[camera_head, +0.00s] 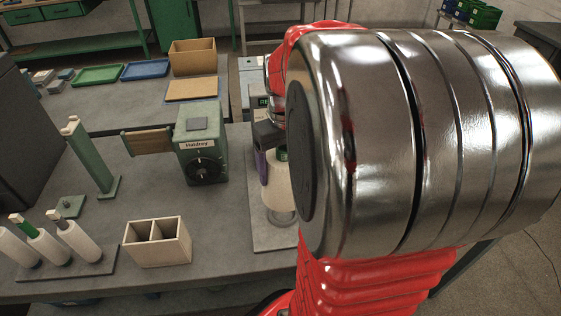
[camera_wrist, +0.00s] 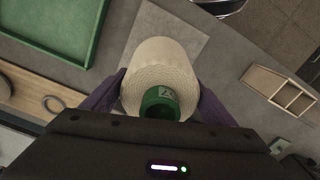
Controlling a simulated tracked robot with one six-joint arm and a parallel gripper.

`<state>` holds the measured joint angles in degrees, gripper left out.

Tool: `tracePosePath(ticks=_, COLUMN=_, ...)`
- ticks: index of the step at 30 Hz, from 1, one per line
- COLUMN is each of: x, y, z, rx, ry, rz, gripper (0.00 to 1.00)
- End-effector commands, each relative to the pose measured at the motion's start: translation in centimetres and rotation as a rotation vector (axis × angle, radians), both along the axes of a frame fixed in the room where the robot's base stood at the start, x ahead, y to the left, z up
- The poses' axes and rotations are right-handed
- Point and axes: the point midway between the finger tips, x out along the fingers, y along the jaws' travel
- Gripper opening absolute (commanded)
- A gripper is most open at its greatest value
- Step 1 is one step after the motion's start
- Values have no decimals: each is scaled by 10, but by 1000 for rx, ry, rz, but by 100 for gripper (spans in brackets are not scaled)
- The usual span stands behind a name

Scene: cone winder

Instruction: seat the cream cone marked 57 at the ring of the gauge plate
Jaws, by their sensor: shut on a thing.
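My gripper (camera_head: 270,158) is shut on a cream cone (camera_head: 278,188), its purple-grey fingers on either side of it in the wrist view (camera_wrist: 158,98). The cone's green top (camera_wrist: 160,103) carries a pale mark, too small to read surely; the cone also shows there (camera_wrist: 158,60). The cone looks upright, wide end down, over the grey gauge plate (camera_head: 264,236). A ring (camera_head: 283,218) shows at the cone's foot in the head view. I cannot tell whether the cone touches the plate. My arm hides the right side.
A green Haldrey box (camera_head: 202,160) stands left of the plate. A green tray (camera_wrist: 55,25) and a loose dark ring (camera_wrist: 53,104) show in the wrist view.

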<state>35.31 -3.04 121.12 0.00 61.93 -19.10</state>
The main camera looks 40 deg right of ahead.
Motion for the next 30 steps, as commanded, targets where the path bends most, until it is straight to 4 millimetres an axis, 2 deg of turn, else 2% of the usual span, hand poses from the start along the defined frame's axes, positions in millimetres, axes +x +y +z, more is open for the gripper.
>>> tracePosePath(ticks=16, x=0, y=-1, z=-34, rx=0, ry=0, rz=-2, gripper=52)
tracePosePath(ticks=30, x=0, y=-1, z=-37, rx=0, ry=-1, rz=-3, gripper=52)
